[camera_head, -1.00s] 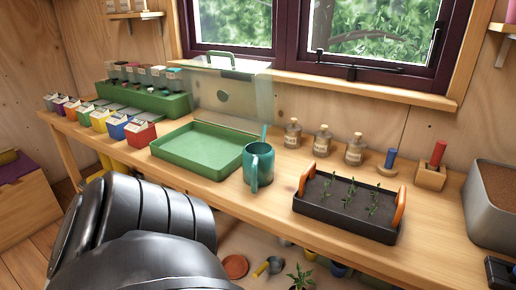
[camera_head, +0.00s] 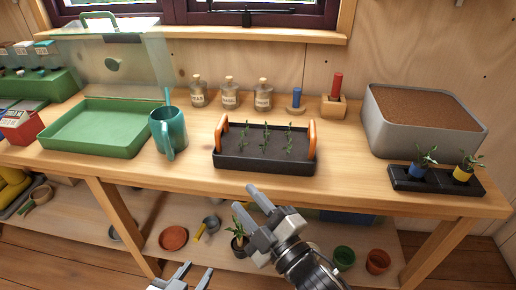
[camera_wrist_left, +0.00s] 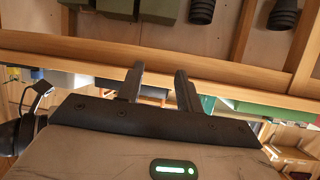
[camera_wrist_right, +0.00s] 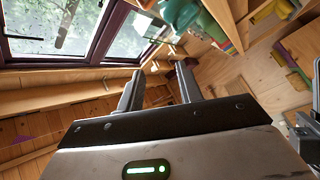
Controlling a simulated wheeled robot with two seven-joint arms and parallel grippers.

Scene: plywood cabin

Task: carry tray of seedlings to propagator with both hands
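The black seedling tray (camera_head: 262,163) stands on the bench in the head view. It has an orange handle at each end and several small green seedlings in dark soil. The propagator's green base (camera_head: 85,143) is to its left, empty, with its clear lid (camera_head: 120,50) raised behind it. My right gripper (camera_head: 264,195) is open and empty, in front of and below the tray. My left gripper (camera_head: 192,275) is open and empty, low at the bottom edge, well away from the tray. Both wrist views show fingers apart with nothing between them.
A teal jug (camera_head: 170,133) stands between propagator and tray. Labelled bottles (camera_head: 230,94) and the blue and red upright tools stand behind. A grey soil bin (camera_head: 385,130) and a black holder of potted seedlings (camera_head: 420,185) are at the right. Pots lie on the lower shelf.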

